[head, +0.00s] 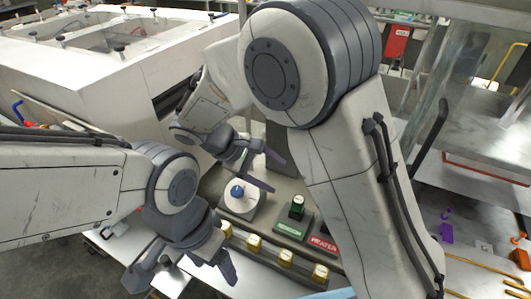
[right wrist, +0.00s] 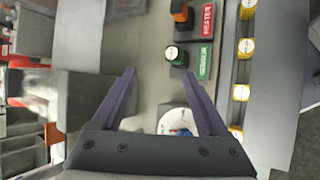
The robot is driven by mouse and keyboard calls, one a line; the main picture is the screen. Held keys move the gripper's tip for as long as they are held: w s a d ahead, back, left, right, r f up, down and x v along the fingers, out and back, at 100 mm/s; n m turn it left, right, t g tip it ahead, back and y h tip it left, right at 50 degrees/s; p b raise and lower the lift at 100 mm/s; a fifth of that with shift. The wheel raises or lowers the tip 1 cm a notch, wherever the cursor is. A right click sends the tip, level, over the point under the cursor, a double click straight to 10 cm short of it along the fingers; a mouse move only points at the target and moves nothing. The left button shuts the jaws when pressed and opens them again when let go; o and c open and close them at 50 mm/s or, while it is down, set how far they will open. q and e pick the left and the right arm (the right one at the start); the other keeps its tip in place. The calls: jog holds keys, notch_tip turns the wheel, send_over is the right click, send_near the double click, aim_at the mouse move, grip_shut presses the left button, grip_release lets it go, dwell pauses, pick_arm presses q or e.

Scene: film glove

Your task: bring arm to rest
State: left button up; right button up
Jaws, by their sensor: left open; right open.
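My left gripper (head: 182,272) is at the lower left of the head view, with its fingers spread and nothing between them. My right gripper (head: 268,168) is near the middle of the head view, beyond the left one, above the grey control panel.
The panel carries a black-and-green knob (head: 297,207) by a green label, a red HEATER label (head: 323,244) and a row of yellow-and-white knobs (head: 285,257). A large white machine (head: 90,70) stands at the back left. A purple item (head: 446,233) lies at right.

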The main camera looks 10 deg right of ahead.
jog(key=s+a+m+y, duration=0.1)
jog(key=s+y, duration=0.3)
jog(key=s, duration=0.6)
jog(key=s+a+r+m+y, duration=0.1)
jog(key=s+a+y, duration=0.2)
jog(key=s, duration=0.7)
jog(key=shift+s+r+g+y, duration=0.2)
jog(key=shift+s+g+y, duration=0.2)
jog(key=shift+y, duration=0.8)
